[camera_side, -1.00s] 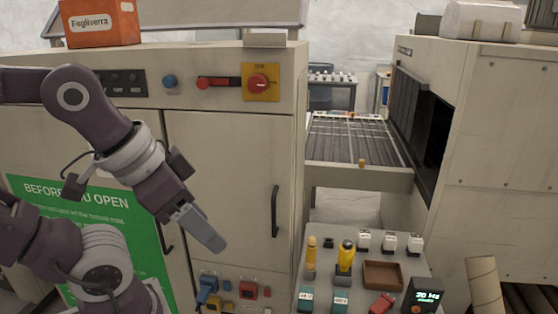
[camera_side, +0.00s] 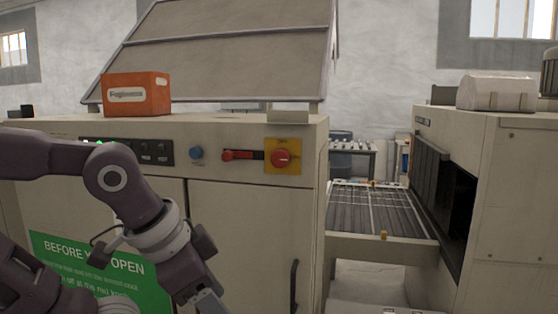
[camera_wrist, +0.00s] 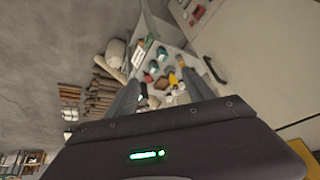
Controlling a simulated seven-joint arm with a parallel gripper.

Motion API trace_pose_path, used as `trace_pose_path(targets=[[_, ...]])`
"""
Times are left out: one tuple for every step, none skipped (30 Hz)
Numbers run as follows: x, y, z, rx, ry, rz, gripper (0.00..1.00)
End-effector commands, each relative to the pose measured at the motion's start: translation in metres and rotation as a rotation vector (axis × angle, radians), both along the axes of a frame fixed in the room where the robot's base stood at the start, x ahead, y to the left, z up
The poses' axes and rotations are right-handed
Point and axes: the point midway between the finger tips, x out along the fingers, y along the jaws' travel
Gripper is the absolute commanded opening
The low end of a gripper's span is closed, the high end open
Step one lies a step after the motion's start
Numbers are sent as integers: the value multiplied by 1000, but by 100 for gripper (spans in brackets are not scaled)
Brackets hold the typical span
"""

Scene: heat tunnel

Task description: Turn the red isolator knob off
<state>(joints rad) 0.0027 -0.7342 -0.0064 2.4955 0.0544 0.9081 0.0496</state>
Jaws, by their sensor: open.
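The red isolator knob (camera_side: 281,158) sits on a yellow plate (camera_side: 270,170) at the upper right of the beige cabinet front in the side view. Small lettering is on the plate, and I cannot read the knob's setting for sure. My gripper (camera_wrist: 163,92) is open in the wrist view, with two grey fingers apart and nothing between them that I can tell is held. In the side view my gripper hangs low and left of the knob, clear of it, with its fingertips cut off by the bottom edge. The knob is not clearly visible in the wrist view.
A red slide handle (camera_side: 242,155) and a blue button (camera_side: 196,153) lie left of the knob. An orange box (camera_side: 137,95) stands on the cabinet. A black door handle (camera_side: 294,285) juts out below. A conveyor (camera_side: 375,210) runs right to the tunnel opening.

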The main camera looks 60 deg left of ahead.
Motion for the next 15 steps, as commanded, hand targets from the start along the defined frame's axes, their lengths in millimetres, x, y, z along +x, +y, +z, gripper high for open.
trace_pose_path(targets=[[-1,14,-6,122,44,-96,60],[-1,28,-10,242,87,-193,60],[0,53,-13,437,167,-359,60],[4,74,-11,602,241,-505,60],[9,96,-6,773,330,-661,60],[21,123,6,997,460,-870,60],[33,141,18,1156,565,-1021,60],[46,155,32,1308,675,-1164,60],[67,168,52,1495,825,-1336,60],[84,174,68,1622,935,-1447,60],[100,177,82,1736,1045,-1542,60],[121,177,99,1869,1183,-1644,60],[134,175,111,1953,1279,-1701,60],[146,171,120,2025,1362,-1745,60],[158,166,130,2099,1455,-1784,60]])
